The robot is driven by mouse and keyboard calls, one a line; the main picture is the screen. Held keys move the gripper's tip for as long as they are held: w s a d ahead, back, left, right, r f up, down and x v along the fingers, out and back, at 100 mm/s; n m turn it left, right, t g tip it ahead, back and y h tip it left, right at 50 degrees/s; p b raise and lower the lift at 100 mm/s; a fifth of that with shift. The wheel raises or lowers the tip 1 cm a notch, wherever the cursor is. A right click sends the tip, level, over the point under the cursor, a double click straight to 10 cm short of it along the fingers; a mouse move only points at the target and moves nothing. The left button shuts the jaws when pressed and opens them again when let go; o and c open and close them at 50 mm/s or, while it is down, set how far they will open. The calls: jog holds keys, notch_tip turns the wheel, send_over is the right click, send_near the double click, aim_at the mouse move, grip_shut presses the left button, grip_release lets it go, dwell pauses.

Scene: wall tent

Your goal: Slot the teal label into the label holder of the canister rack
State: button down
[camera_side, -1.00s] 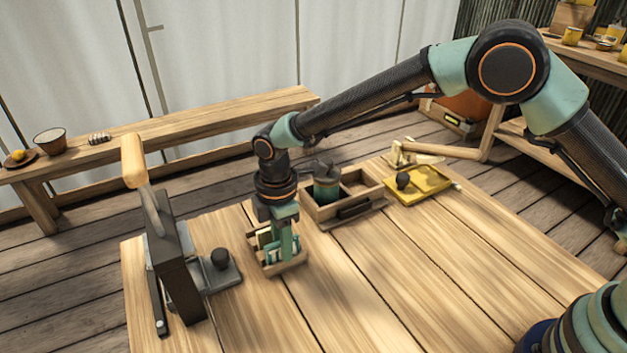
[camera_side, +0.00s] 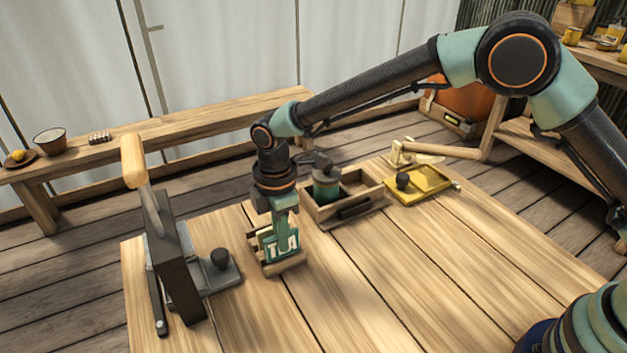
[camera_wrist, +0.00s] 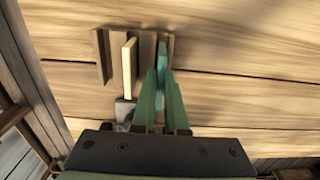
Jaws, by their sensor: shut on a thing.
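The teal label (camera_side: 281,248) with pale lettering stands upright in my gripper (camera_side: 286,228), which is shut on it. The label is at the small wooden stand (camera_side: 284,267), its lower edge at or just above the slots; I cannot tell which. In the wrist view my gripper (camera_wrist: 160,88) pinches the teal label (camera_wrist: 162,58), seen edge-on, beside a cream label (camera_wrist: 130,66) in the stand (camera_wrist: 104,58). The canister rack (camera_side: 372,201) is a wooden box behind and right of the stand. Its dark label holder (camera_side: 356,208) is on the front face. A teal canister (camera_side: 326,187) sits in its left compartment.
A large dark lever tool (camera_side: 180,265) with a wooden handle stands left of the stand. A yellow tray (camera_side: 430,185) with a black knob lies right of the rack. The middle and right of the table (camera_side: 430,265) are clear. A bench (camera_side: 200,125) stands behind.

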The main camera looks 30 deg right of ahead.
jog(key=shift+r, duration=2.65)
jog(key=shift+r, duration=0.2)
notch_tip(320, 180, up, 6)
jog(key=w+d, duration=0.3)
jog(key=d, duration=0.7)
jog(key=w+d, duration=0.2)
jog(key=d, duration=0.8)
jog(key=shift+f, duration=2.6)
jog(key=shift+f, duration=0.1)
jog(key=shift+f, duration=2.2)
